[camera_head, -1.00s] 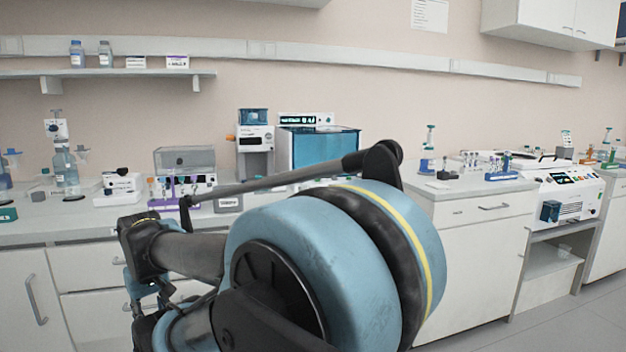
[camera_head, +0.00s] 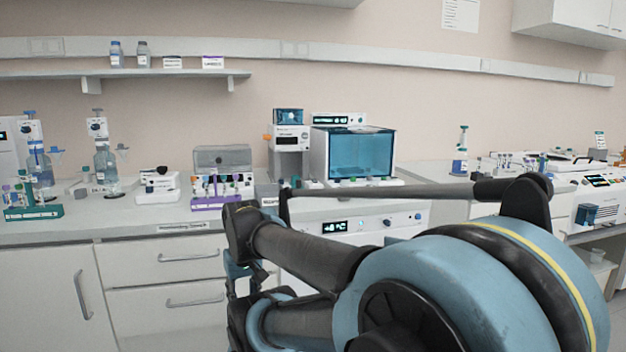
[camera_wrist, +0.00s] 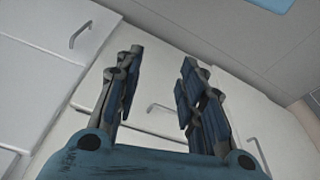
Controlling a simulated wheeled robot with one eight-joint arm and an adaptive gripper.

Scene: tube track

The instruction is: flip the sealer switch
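My gripper (camera_wrist: 160,62) shows in the wrist view with its two blue-and-dark fingers apart and nothing between them. It hangs in front of white cabinet fronts. In the head view my arm covers the lower right, and the fingers cannot be made out. I cannot tell for sure which device is the sealer. A white upright device with an orange side knob (camera_head: 290,138) stands at the back of the bench. A small white device with a black top part (camera_head: 158,186) stands further left. No sealer switch can be made out clearly.
The bench (camera_head: 130,220) runs across the view. It bears a purple tube rack (camera_head: 222,201), a green rack (camera_head: 33,212), glass bottles and a blue-windowed chamber (camera_head: 353,153). Drawers with handles (camera_head: 190,256) are below. A wall shelf (camera_head: 120,74) hangs above.

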